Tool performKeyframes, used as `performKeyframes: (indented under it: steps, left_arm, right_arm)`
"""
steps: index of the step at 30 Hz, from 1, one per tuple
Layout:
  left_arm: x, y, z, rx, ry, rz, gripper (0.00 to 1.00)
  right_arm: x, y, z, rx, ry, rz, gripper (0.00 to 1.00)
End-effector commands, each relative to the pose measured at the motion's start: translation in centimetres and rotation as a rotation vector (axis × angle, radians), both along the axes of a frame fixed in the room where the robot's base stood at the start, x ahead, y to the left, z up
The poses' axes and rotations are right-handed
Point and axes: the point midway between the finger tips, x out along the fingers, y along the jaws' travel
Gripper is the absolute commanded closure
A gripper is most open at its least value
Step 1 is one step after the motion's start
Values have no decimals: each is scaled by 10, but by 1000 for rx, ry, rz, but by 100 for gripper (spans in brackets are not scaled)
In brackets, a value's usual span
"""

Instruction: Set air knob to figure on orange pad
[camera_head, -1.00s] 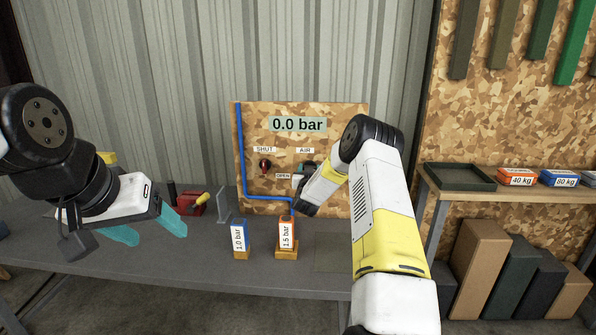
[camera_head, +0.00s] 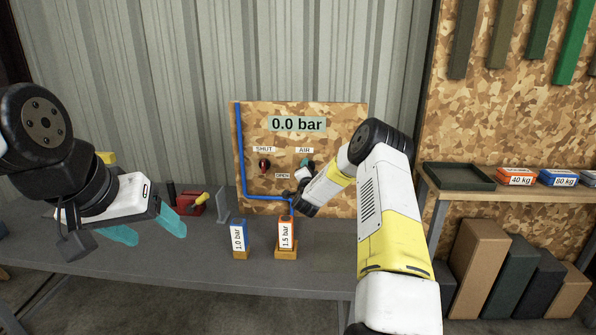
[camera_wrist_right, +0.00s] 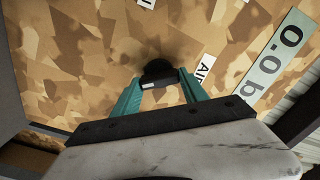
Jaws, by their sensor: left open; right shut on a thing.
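The pressure board (camera_head: 335,120) stands on the bench with a display (camera_head: 297,124) reading 0.0 bar. The black AIR knob (camera_wrist_right: 158,70) sits between the teal fingers of my right gripper (camera_wrist_right: 160,90), which is shut on it. In the head view my right gripper (camera_head: 305,165) is below the AIR label and mostly hides the knob. A 1.5 bar block (camera_head: 286,233) with an orange top stands on the orange pad (camera_head: 287,255). A 1.0 bar block (camera_head: 240,236) with a blue top stands left of it. My left gripper (camera_head: 148,230) is open and empty over the bench's left side.
A red knob (camera_head: 264,166) is under the SHUT label, with an OPEN label lower right. A blue pipe (camera_head: 242,160) runs along the board. A red vise-like tool (camera_head: 190,203) lies at left. A shelf (camera_head: 500,197) with a tray and weight boxes stands at right.

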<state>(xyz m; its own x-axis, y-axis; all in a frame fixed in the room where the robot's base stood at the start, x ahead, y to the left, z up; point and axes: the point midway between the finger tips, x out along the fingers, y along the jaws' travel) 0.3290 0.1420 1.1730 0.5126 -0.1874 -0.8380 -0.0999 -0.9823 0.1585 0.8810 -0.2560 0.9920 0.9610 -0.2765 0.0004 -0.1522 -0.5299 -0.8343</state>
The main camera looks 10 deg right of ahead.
Motion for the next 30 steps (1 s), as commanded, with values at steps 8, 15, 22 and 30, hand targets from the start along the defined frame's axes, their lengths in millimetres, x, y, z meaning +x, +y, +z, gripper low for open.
performKeyframes:
  steps: [8, 15, 22, 30]
  left_arm:
    - [0, 0, 0, 0, 0, 0, 33]
    - [0, 0, 0, 0, 0, 0, 33]
    - [0, 0, 0, 0, 0, 0, 33]
    - [0, 0, 0, 0, 0, 0, 33]
  right_arm:
    - [-1, -1, -2, 243, -68, -1, 90]
    - [-1, -1, -3, 411, -116, 0, 90]
    - [-1, -1, -3, 513, -144, -1, 90]
    - [-1, -1, -3, 559, -158, -1, 90]
